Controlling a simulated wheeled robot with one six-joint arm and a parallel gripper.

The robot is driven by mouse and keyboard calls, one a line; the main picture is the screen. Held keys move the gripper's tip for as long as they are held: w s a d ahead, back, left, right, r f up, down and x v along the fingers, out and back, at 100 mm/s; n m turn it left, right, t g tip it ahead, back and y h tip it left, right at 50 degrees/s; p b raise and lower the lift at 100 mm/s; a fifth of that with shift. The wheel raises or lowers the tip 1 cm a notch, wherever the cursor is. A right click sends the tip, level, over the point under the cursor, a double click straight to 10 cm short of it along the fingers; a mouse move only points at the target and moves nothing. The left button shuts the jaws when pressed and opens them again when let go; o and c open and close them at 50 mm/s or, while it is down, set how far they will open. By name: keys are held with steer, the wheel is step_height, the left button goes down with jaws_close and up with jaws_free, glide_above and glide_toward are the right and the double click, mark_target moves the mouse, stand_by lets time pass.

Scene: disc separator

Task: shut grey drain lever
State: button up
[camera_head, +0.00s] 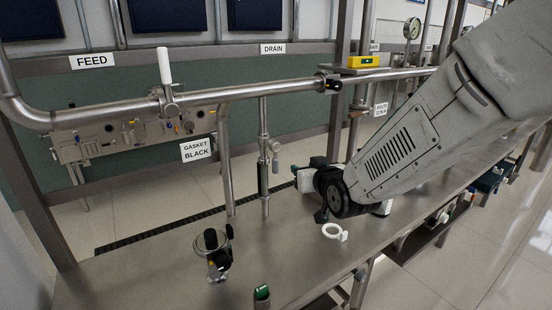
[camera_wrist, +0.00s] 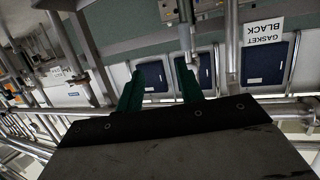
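The drain lever (camera_head: 276,159) is a small grey handle beside the valve on the thin vertical pipe (camera_head: 264,185) below the DRAIN sign (camera_head: 273,49). It hangs roughly downward, apart from the pipe. My gripper (camera_head: 298,172) is just right of it and lower, mostly hidden behind my wrist. The wrist view is upside down. There my gripper (camera_wrist: 160,85) shows two green fingers spread apart with nothing between them. The thin pipe (camera_wrist: 184,25) ends in view near the right finger's tip; I cannot clearly make out the lever there.
A white-handled lever (camera_head: 165,66) stands upright on the feed pipe (camera_head: 240,93). On the steel bench (camera_head: 150,277) are a clear round fitting with black parts (camera_head: 213,255), a white ring (camera_head: 335,231) and a green-topped item (camera_head: 262,293). A pipe leg (camera_head: 225,160) stands left of the drain pipe.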

mark_target(276, 159)
steer(key=w+a, duration=0.2)
steer(key=w, duration=0.1)
steer(key=w+a+t+y, duration=0.1)
steer(key=w+a, duration=0.1)
steer(key=a, duration=0.1)
steer(key=w+a+f+t+y, duration=0.1)
steer(key=w+a, duration=0.2)
steer(key=shift+w+n, duration=0.35)
steer(key=shift+n, duration=0.05)
jaws_close()
